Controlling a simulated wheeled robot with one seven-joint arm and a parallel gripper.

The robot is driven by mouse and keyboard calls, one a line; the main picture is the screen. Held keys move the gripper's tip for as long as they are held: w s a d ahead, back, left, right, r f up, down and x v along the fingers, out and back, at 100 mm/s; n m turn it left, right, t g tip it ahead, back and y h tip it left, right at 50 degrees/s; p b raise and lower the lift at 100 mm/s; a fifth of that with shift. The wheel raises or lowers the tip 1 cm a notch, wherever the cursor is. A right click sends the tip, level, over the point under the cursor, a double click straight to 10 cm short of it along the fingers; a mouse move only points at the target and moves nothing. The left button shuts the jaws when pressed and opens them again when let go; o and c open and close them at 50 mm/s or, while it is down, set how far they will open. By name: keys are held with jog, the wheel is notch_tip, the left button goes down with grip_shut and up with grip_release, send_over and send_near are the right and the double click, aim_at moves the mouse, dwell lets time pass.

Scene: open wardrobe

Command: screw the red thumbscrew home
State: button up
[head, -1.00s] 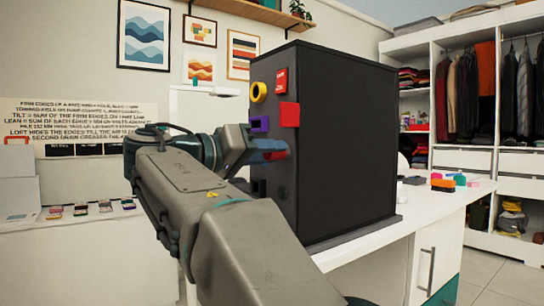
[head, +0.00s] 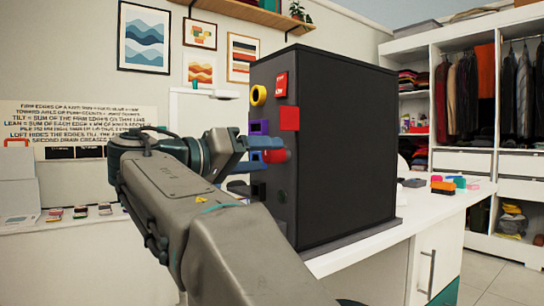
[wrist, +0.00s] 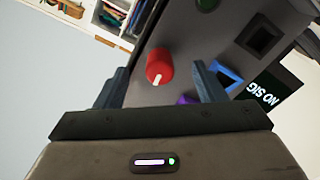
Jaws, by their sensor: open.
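The red thumbscrew (head: 275,156) sticks out from the front face of the dark cabinet (head: 345,140). In the wrist view the red thumbscrew (wrist: 160,64) is a round red knob with a white mark pointing toward the bottom of the picture. My gripper (wrist: 160,80) is open, its two blue-grey fingers spread to either side of the knob with gaps on both sides. In the head view my gripper (head: 251,154) is just left of the thumbscrew, in front of the panel. How deep the screw sits cannot be told.
The panel also carries a yellow ring (head: 258,95), a red plate (head: 289,117) and a purple block (head: 259,127). Small coloured blocks (head: 443,186) sit on the table.

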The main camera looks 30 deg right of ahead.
jog(key=a+p, duration=0.1)
jog(key=a, duration=0.5)
dwell(0.3)
jog(key=shift+s, duration=0.1)
dwell(0.3)
jog(key=s+f+n+t+y+p, duration=0.25)
jog(key=f+n+y+p, duration=0.55)
jog(key=p, duration=1.4)
jog(key=s+a+n+y+p, duration=0.2)
jog(key=s+a+y+p, duration=0.6)
jog(key=p, duration=0.6)
jog(key=shift+s+a+f+n+y, duration=0.2)
jog(key=shift+s+a+n+y, duration=0.2)
jog(key=shift+s+y, duration=0.5)
jog(key=shift+w, duration=0.15)
